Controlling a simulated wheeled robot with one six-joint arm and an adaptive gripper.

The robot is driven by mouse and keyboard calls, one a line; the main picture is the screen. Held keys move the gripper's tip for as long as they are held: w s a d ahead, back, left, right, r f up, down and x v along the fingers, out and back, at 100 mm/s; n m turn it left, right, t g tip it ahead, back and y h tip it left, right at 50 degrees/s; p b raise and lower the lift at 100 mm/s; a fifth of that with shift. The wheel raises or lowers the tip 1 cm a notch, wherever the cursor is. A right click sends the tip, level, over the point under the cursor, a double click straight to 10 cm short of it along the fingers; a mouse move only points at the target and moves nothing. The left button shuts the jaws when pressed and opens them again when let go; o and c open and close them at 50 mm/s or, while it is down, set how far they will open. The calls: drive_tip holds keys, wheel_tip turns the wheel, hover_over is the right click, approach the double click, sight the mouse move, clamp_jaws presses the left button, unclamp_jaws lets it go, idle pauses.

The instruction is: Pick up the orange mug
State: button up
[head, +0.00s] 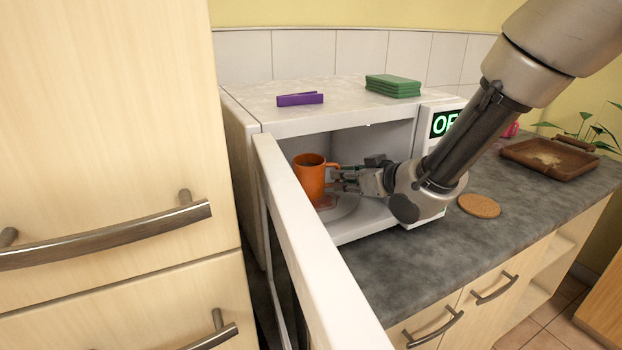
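The orange mug (309,178) stands upright inside the open microwave, on the turntable (345,207). Its handle points right, toward my gripper (338,181). My gripper reaches in through the microwave opening from the right, with its fingertips at the handle side of the mug. The fingers look spread apart, one above the other. The handle partly overlaps with the fingers, and I cannot tell whether they touch it. The mug's lower left is close behind the open door's edge.
The open microwave door (315,260) juts forward on the left, beside tall wooden drawers (100,120). A purple clip (300,99) and green sponges (393,86) lie on top of the microwave. A cork coaster (479,205) and wooden tray (550,158) are on the counter at right.

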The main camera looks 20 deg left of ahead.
drive_tip(key=shift+w+a+f, duration=0.2)
drive_tip(key=shift+a, duration=0.2)
drive_tip(key=shift+c, duration=0.3)
clamp_jaws()
drive_tip(key=shift+r, duration=0.2)
